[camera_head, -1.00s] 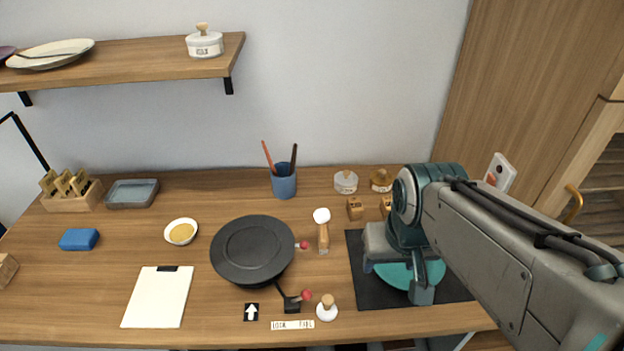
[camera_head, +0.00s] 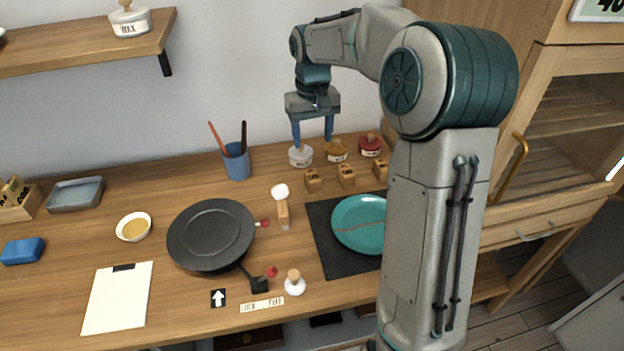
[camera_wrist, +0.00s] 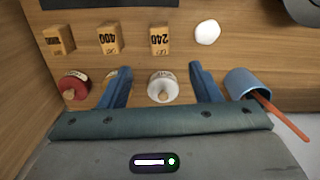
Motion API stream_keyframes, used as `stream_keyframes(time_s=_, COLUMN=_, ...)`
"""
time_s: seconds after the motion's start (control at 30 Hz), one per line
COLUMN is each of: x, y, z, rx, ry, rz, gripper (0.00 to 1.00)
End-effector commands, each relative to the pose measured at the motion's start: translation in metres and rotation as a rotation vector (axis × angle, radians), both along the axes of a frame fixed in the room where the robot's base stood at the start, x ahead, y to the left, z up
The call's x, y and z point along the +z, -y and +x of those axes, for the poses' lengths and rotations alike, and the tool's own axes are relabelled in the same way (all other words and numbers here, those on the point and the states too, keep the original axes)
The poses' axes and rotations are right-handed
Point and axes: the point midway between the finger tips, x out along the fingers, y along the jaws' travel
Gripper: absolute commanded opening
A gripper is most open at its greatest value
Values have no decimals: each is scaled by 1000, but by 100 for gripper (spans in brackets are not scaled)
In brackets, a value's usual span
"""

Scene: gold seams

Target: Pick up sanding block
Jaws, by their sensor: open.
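Three small wooden blocks with printed numbers stand in a row at the back of the bench: a left one (camera_head: 313,180), a middle one (camera_head: 346,174) and a right one (camera_head: 381,170). In the wrist view they read 240 (camera_wrist: 160,40), 400 (camera_wrist: 109,39) and an unclear number (camera_wrist: 58,41). My gripper (camera_head: 312,138) is open and empty, with blue fingers pointing down behind the blocks. It also shows in the wrist view (camera_wrist: 160,72), with a white lidded jar (camera_wrist: 162,88) seen between its fingers. No finger visibly touches a block.
Yellow (camera_head: 336,150) and red (camera_head: 370,145) jars stand beside the white one. A blue cup (camera_head: 237,163) with sticks is left of the gripper. A teal plate (camera_head: 362,238) with a gold seam lies on a black mat (camera_head: 330,262). A black turntable (camera_head: 211,232) stands further left.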

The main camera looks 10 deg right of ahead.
Motion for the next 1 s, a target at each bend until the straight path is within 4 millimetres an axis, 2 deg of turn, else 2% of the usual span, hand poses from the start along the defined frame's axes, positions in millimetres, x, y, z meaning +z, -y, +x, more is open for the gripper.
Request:
stream_keyframes(time_s=0.17, x=-20, y=2, z=4, rx=0, ry=-8, rz=5, gripper=57)
stream_keyframes(time_s=0.43, x=-72, y=2, z=3, rx=-1, ry=-8, rz=5, gripper=57)
stream_keyframes(time_s=0.73, x=-96, y=1, z=4, rx=-1, ry=-7, rz=5, gripper=57)
stream_keyframes(time_s=1.0, x=-134, y=2, z=5, rx=-2, ry=-5, rz=6, gripper=57)
